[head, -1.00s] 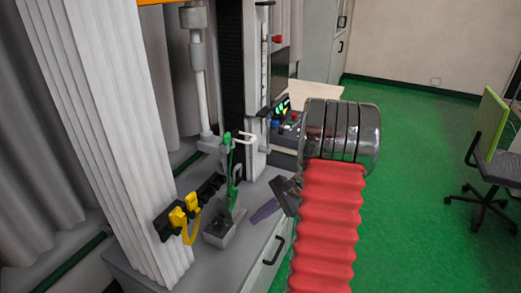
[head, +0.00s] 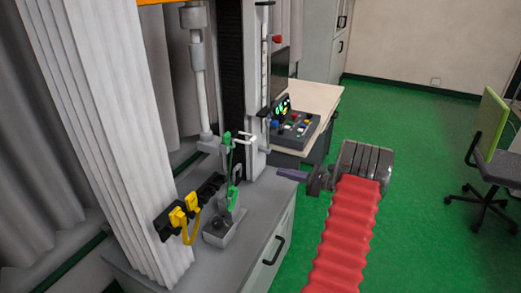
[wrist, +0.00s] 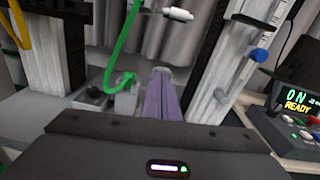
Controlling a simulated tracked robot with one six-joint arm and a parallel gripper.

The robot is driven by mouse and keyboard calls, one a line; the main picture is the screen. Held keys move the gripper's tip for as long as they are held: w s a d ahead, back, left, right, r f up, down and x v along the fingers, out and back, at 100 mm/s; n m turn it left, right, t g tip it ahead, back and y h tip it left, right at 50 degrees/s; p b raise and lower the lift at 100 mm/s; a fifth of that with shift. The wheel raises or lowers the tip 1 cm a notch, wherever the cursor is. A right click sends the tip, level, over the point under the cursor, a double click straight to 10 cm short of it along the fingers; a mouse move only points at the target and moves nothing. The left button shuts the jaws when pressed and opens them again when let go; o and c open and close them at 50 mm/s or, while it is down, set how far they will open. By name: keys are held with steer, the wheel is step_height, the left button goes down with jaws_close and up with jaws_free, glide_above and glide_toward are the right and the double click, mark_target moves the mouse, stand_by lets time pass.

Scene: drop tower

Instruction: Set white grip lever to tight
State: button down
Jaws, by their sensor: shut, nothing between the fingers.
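A white lever (head: 247,141), which looks like the grip lever, sticks out from the tower's lower fixture in the head view. In the wrist view a white rod-like handle (wrist: 176,13) at the top looks like the same lever. Its setting cannot be read. My gripper, with purple fingers (head: 280,172), is shut and empty, to the right of the lever and lower in the head view. In the wrist view the closed fingers (wrist: 161,74) point forward, below the white handle and apart from it.
A green hose (wrist: 122,60) hangs left of my fingers. A control box (head: 293,127) with lit display stands on the table behind.

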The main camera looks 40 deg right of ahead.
steer(key=r, duration=0.1)
steer(key=r+m+t, duration=0.1)
steer(key=r, duration=0.1)
steer(key=shift+w+d+r, duration=0.1)
steer(key=shift+w+d, duration=0.05)
steer(key=shift+d, duration=0.25)
steer(key=shift+w, duration=0.15)
steer(key=w+a+r, duration=0.3)
steer(key=w+r, duration=0.1)
steer(key=w, duration=0.6)
steer(key=shift+a+r, duration=0.2)
steer(key=shift+a, duration=0.1)
steer(key=shift+w+a, duration=0.1)
steer(key=shift+r, duration=0.15)
